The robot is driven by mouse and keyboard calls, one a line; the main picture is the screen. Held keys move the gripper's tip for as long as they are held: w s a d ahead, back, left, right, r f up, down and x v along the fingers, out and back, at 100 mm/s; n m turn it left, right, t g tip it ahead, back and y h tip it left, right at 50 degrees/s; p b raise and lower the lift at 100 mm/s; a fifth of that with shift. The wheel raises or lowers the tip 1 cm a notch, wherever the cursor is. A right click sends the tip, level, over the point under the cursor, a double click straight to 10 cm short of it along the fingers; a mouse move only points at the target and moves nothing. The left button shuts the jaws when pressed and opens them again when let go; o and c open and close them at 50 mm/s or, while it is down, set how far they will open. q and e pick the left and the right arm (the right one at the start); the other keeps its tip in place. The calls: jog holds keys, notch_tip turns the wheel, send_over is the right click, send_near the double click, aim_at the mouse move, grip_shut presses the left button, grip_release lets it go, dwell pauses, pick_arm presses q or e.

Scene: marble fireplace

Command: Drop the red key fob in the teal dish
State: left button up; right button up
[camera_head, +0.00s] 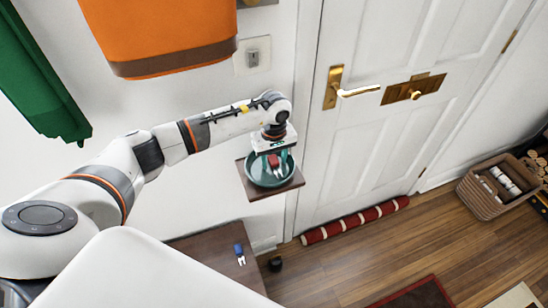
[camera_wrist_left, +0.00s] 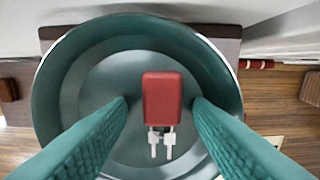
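The red key fob (camera_wrist_left: 162,98), with two pale keys, shows over the inside of the teal dish (camera_wrist_left: 48,90) in the left wrist view. I cannot tell whether it touches the dish floor. In the head view the fob (camera_head: 273,160) shows just below my left gripper, over the dish (camera_head: 262,182). My left gripper (camera_wrist_left: 162,103) is open, its teal fingers on either side of the fob with a gap at each side. The dish stands on a small brown wall shelf (camera_head: 258,195). My right gripper is not in view.
A blue key fob (camera_head: 239,249) lies on a brown surface (camera_head: 207,248) below the shelf. A white door (camera_head: 385,130) with a brass handle (camera_head: 355,91) is to the right. An orange cloth (camera_head: 165,35) and a green cloth (camera_head: 38,85) hang on the left.

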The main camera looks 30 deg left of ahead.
aim_at(274, 162)
pick_arm(q)
jog(key=shift+r+p, duration=0.25)
jog(key=shift+p, duration=0.05)
jog(key=shift+w+r, duration=0.1)
jog(key=shift+r, duration=0.25)
notch_tip(274, 162, up, 12)
jog(key=b, duration=0.2)
jog(key=shift+f+b, duration=0.25)
jog(key=shift+b, duration=0.15)
jog(key=shift+s+f, duration=0.1)
jog(key=shift+s, duration=0.1)
